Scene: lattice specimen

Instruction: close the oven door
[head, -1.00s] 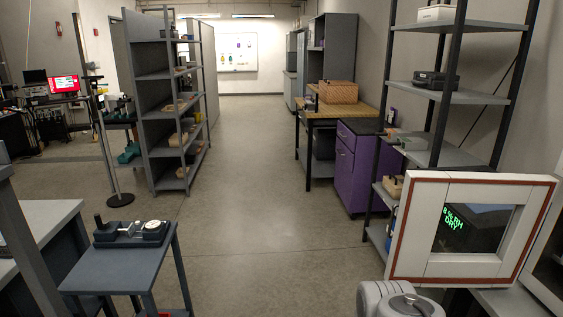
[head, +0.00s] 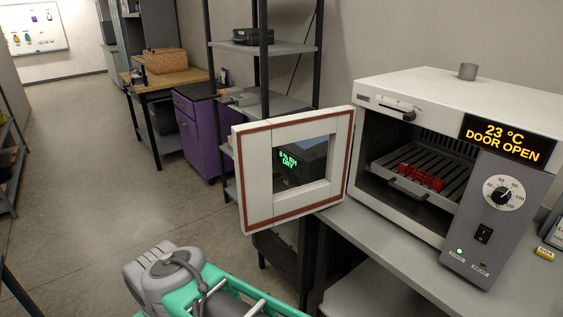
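The oven (head: 400,85) stands on a grey bench at the right of the head view. Its display (head: 507,138) reads "23 °C DOOR OPEN". The oven door (head: 257,180), a white frame with a red-brown seal and a window, stands swung wide open to the left of the oven. Inside the oven, a red object (head: 421,177) sits on a slatted rack (head: 440,170). Part of my arm shows at the bottom of the view, below and left of the door and apart from it in the picture. My gripper's fingers are not visible.
The grey bench (head: 375,245) carries the oven, with a small yellow block (head: 544,254) at its right. Behind the door are a dark shelving rack (head: 280,48), a purple cabinet (head: 198,135) and a wooden table with a wicker box (head: 165,62). The floor (head: 90,200) at left is open.

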